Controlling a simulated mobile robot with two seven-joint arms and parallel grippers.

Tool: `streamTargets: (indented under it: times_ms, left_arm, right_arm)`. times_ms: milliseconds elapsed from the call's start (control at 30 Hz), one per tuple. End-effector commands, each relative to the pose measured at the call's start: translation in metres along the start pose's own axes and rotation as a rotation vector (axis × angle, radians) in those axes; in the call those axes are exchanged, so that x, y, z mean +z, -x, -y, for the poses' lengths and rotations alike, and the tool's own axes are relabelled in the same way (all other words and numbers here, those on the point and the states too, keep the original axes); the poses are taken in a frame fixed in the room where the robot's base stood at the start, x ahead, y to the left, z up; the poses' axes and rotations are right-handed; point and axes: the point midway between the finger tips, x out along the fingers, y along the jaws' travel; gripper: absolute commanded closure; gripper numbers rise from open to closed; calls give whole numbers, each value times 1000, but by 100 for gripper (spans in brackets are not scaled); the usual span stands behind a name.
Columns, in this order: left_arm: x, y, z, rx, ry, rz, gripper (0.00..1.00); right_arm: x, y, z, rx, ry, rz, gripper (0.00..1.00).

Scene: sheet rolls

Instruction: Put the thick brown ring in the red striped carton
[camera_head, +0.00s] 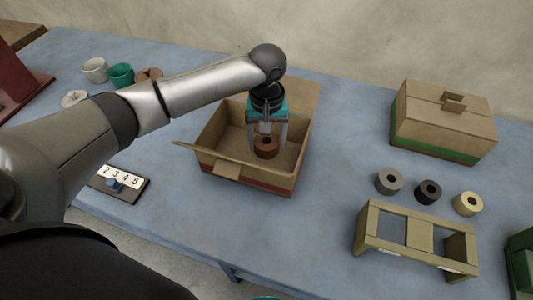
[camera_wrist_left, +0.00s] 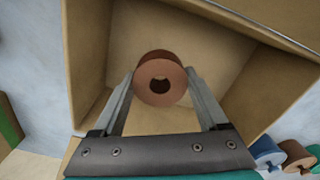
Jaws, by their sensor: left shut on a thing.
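The thick brown ring (camera_head: 266,146) is held between the fingers of my left gripper (camera_head: 266,140). It also shows in the left wrist view (camera_wrist_left: 159,79), between the two fingertips (camera_wrist_left: 160,84). The ring is over the open carton (camera_head: 272,183), within its walls as seen from the head. The carton is cardboard with a red band low on its front and its flaps folded out. In the left wrist view the carton's walls (camera_wrist_left: 86,60) surround the ring. I cannot tell how far the ring is from the carton's floor. My right gripper is out of view.
A closed carton with a green band (camera_head: 441,118) stands at the right. Grey (camera_head: 389,181), black (camera_head: 428,191) and yellow (camera_head: 467,203) rings lie before it, behind a wooden rack (camera_head: 416,236).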

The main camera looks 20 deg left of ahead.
Motion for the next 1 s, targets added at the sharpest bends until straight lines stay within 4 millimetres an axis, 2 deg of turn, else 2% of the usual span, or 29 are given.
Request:
streamTargets:
  times_ms: [167, 400, 767, 800, 1000]
  left_arm:
    - [0, -13, 0, 0, 0, 0, 82]
    - [0, -46, 0, 1, 1, 0, 82]
    - [0, -48, -1, 2, 0, 0, 82]
    - [0, -48, -1, 2, 0, -1, 21]
    - [0, -48, 0, 1, 0, -1, 0]
  right_arm:
    - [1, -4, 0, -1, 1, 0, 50]
    - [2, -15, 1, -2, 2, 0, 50]
    - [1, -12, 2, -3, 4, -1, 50]
    - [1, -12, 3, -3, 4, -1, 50]
    - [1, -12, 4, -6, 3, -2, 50]
